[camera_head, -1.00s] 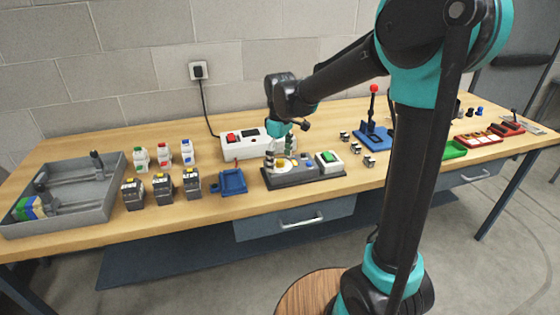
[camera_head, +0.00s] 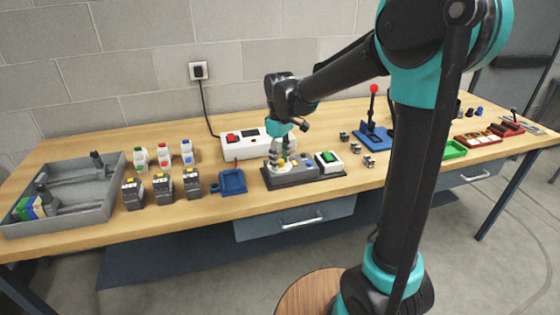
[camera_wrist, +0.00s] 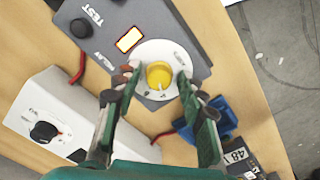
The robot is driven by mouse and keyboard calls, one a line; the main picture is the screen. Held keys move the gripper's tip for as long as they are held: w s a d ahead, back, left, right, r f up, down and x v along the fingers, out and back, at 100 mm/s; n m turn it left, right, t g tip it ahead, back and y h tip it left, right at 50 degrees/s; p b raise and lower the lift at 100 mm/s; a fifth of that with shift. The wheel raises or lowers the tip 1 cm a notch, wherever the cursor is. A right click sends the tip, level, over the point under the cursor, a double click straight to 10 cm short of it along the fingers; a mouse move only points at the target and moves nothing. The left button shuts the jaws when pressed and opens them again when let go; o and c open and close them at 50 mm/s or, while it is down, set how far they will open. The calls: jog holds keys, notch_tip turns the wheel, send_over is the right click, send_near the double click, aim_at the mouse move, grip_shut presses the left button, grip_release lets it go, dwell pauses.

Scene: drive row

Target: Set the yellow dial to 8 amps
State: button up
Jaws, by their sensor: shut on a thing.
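The yellow dial (camera_wrist: 158,74) sits on a white round scale on the grey test panel (camera_wrist: 188,25) in the wrist view. A pale mark on the dial points toward the lower part of the picture; the scale's figures are too small to read surely. My gripper (camera_wrist: 158,77) is shut on the dial, one finger on each side, and partly covers the scale. In the head view my gripper (camera_head: 281,160) is down at the panel (camera_head: 291,177) and mostly hides the dial.
A lit window (camera_wrist: 130,39) and a black TEST knob (camera_wrist: 80,27) share the panel. Bare wood lies in front.

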aim_at(280, 160)
jog(key=m, duration=0.5)
jog(key=shift+f, duration=0.1)
jog(key=shift+c, duration=1.4)
jog(key=m, duration=0.3)
jog(key=shift+m, duration=0.4)
jog(key=m, duration=1)
jog(key=o, duration=1.7)
jog(key=shift+r, duration=3.55)
